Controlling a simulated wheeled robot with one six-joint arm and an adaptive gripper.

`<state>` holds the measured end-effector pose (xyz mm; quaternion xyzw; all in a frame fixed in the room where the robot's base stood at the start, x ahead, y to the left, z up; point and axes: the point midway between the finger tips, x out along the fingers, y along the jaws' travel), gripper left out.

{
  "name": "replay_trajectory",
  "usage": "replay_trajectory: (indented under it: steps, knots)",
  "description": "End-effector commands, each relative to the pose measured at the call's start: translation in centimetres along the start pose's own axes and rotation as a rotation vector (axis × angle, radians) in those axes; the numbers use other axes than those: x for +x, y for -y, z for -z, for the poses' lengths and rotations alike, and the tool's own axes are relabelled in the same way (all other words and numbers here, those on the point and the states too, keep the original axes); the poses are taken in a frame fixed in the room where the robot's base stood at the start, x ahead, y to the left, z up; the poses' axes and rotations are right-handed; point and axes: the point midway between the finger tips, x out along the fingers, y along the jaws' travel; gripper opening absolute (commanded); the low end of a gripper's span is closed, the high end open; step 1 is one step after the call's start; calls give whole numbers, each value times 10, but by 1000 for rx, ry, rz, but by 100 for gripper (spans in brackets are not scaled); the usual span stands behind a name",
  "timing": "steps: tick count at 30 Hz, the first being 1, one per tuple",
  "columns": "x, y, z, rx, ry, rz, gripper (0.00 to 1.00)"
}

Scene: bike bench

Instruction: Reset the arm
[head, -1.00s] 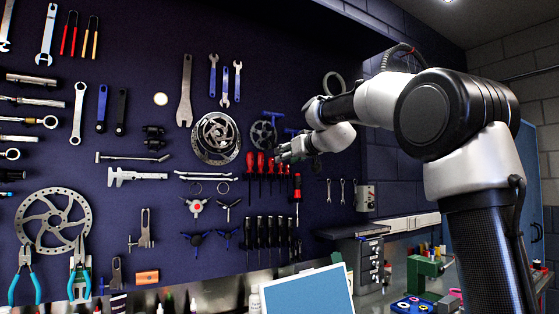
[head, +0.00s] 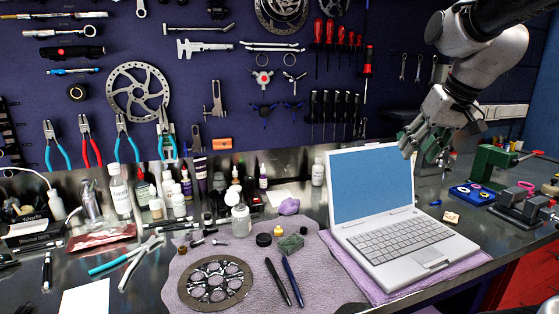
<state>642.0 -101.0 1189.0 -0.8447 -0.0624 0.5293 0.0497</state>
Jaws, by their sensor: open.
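My gripper (head: 426,148) is in the upper right of the head view, at the end of my grey and black arm. It points down and to the left, in front of the pegboard and beside the upper right corner of the laptop screen. It is open, and I see nothing held in it. The white laptop (head: 398,235) stands open on the bench below it. Whether the gripper touches the screen edge cannot be told from this view.
A purple mat (head: 205,263) holds a chainring (head: 215,284), two pens and small jars. Bottles (head: 120,190) line the back left. A blue tray (head: 472,193) and a green vise (head: 492,160) stand at right. Tools hang on the pegboard (head: 280,135).

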Motion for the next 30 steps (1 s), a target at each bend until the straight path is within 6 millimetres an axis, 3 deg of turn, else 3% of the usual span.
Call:
replay_trajectory:
  steps: [1, 3, 6, 9, 15, 30]
  knots:
    - [-3, -11, -41, 8, 48, -33, 46]
    - [-6, -25, -95, 14, 110, -82, 46]
    - [-9, -43, -160, 0, 159, -139, 46]
    - [-12, -49, -191, -12, 146, -159, 46]
    - [-25, -48, -194, -9, 79, -160, 46]
    - [-26, -48, -193, -8, 76, -158, 46]
